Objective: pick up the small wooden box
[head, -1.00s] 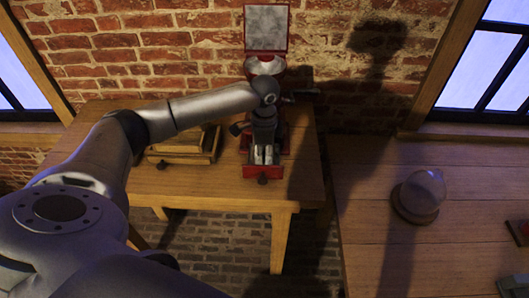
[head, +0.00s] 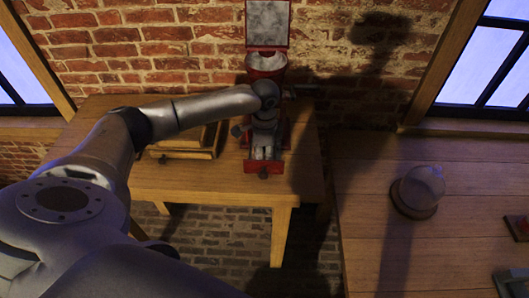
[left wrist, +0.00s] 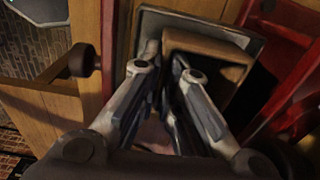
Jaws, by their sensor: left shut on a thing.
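The small wooden box (left wrist: 215,48) shows in the left wrist view as a brown, open-topped box with a dark inside. It sits within a grey-lined drawer (left wrist: 157,19) with a dark knob. My left gripper (left wrist: 166,62) is shut on the box's near-left wall, one finger outside it and the other inside. In the head view my left gripper (head: 263,152) points down into the open drawer (head: 264,167) of a red grinder (head: 284,128). The box is hard to make out there, hidden by the fingers. My right gripper is not in view.
A larger wooden box (head: 190,150) stands on the wooden table (head: 225,190), left of the grinder, partly behind my arm. A glass dome on a round base (head: 415,205) stands on the right table (head: 365,240). A brick wall is close behind.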

